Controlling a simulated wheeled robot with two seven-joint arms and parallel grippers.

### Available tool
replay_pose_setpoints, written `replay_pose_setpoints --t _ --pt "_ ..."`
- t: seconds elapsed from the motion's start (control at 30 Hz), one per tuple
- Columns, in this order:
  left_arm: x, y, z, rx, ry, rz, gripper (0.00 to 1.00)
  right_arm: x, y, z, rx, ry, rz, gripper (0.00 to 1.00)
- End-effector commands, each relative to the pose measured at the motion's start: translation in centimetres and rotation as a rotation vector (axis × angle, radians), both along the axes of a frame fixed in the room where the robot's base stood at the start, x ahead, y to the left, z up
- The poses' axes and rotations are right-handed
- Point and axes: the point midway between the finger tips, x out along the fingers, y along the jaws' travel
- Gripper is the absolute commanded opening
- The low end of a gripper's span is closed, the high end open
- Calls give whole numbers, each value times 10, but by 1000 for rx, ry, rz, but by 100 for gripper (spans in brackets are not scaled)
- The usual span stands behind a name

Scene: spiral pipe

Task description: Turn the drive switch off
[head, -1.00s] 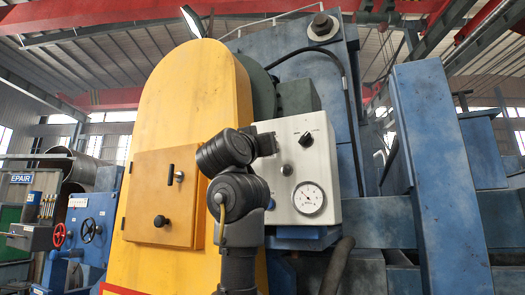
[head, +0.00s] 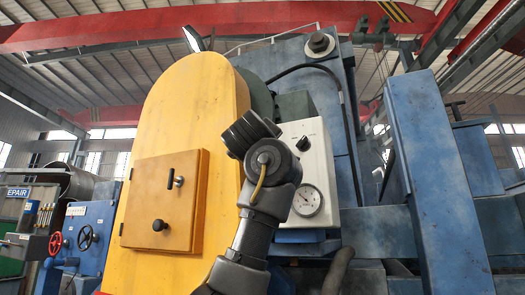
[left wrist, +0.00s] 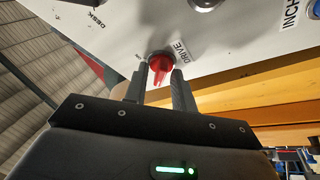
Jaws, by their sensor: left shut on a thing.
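The drive switch (left wrist: 160,68) is a small red knob on a pale panel in the left wrist view, with the word DRIVE beside it. My left gripper (left wrist: 159,80) is shut on this red knob, with one dark finger on each side of it. In the head view, my left arm comes up from the bottom and covers part of the grey control box (head: 318,165). The drive switch and my left gripper's fingertips are hidden there behind the arm. My right gripper is not in view.
The control box carries a black selector knob (head: 305,141) and a round gauge (head: 307,200). A yellow housing (head: 215,100) with a small door (head: 160,205) stands close on the left. A blue post (head: 440,180) stands at the right.

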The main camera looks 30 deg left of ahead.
Motion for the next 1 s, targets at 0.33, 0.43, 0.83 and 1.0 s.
replay_pose_setpoints --t 0.33,0.43,0.83,1.0 --pt "0 0 0 -32 -2 -1 3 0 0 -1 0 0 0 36" --pt "0 0 0 -32 -2 -1 3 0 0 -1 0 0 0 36" --pt "0 0 0 -31 -2 -1 32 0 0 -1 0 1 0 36" --pt "-6 -2 -3 -32 -4 0 32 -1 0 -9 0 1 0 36"
